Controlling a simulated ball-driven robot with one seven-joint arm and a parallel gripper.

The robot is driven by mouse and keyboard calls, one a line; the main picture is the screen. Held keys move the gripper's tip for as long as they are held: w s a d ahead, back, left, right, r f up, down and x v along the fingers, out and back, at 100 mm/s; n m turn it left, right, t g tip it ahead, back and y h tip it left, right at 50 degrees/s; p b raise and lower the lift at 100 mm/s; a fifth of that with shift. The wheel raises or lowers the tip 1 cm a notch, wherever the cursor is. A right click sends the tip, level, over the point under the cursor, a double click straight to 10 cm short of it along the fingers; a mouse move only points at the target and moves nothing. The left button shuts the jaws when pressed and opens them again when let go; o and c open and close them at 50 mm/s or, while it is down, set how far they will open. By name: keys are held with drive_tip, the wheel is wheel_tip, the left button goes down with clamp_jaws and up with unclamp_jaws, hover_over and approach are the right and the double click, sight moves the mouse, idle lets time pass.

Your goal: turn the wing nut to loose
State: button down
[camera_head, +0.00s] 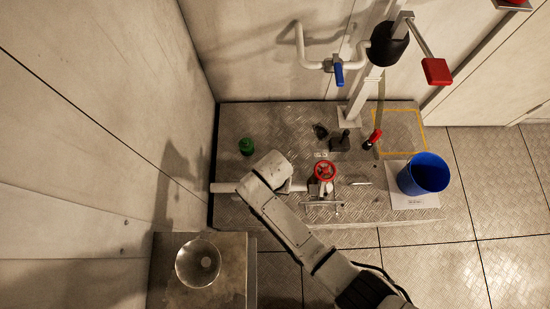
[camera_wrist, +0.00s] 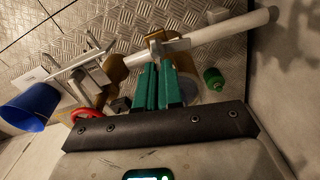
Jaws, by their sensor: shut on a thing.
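My gripper (camera_wrist: 158,68) shows in the wrist view with its green fingers close together, pointing at the white pipe (camera_wrist: 208,38). The fingers are shut on a small metal piece at the pipe, which I take to be the wing nut (camera_wrist: 157,46); its wings are partly hidden by the fingertips. In the head view the same white pipe (camera_head: 224,187) runs along the front of the plated platform. My arm covers the fingers and the wing nut there.
A red handwheel valve (camera_head: 325,171) stands just right of my arm. A blue bucket (camera_head: 424,174) stands at the right, and a green cap-like object (camera_head: 246,146) at the left. A red-handled lever (camera_head: 436,71) and a blue-handled valve (camera_head: 338,73) are at the back. A metal bowl (camera_head: 198,263) sits front left.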

drive_tip(key=shift+a+n, duration=0.2)
drive_tip(key=shift+n, duration=0.9)
drive_tip(key=c, duration=1.3)
unclamp_jaws()
drive_tip(key=shift+r, duration=0.1)
wheel_tip(320, 180, up, 11)
drive_tip(key=shift+f+p, duration=0.2)
drive_tip(key=shift+p, duration=0.45)
